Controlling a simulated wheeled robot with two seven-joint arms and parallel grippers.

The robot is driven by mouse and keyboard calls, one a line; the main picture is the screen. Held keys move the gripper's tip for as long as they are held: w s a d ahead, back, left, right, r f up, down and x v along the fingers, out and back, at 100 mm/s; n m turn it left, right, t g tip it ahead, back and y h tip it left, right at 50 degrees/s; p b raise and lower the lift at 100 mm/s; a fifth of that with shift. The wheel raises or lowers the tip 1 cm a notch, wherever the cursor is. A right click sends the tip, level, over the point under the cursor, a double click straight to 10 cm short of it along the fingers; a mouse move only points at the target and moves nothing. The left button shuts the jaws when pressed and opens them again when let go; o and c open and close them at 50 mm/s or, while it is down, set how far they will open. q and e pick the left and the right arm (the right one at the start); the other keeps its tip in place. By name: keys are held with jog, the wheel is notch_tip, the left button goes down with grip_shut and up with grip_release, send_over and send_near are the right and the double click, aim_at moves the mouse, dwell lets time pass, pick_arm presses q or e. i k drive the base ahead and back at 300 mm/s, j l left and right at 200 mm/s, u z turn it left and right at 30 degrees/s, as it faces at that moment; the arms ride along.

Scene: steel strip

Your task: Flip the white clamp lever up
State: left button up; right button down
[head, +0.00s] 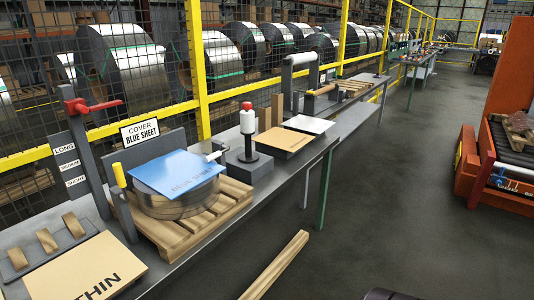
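A small white lever (214,156), which looks like the clamp lever, lies close to level at the right corner of a blue sheet (178,174). Its pivot and mount are too small to make out. The blue sheet covers the top of a steel strip coil (180,205), which rests on a wooden pallet (222,222) on the bench. A white post with a red cap (247,120) stands on a grey block just right of the lever. Neither of my grippers is in view.
A red-handled lever (92,105) on a grey post and a yellow handle (119,175) stand left of the coil. A "COVER BLUE SHEET" sign (140,132) is behind it. A wooden beam (276,265) juts out in front of the bench (290,178).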

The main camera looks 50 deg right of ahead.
aim_at(212, 157)
jog(key=z, duration=1.35)
jog(key=i+l+u, duration=0.1)
jog(key=l, duration=0.35)
jog(key=i+l+u, duration=0.1)
jog(key=i+l, duration=0.2)
jog(key=l, duration=0.2)
jog(key=i+l+u, duration=0.15)
jog(key=l, duration=0.3)
jog(key=i+l+u, duration=0.1)
jog(key=l, duration=0.4)
jog(key=i+l+u, duration=0.1)
jog(key=l, duration=0.45)
jog(key=i+l+u, duration=0.1)
jog(key=l, duration=0.4)
jog(key=i+l+u, duration=0.15)
jog(key=l, duration=0.4)
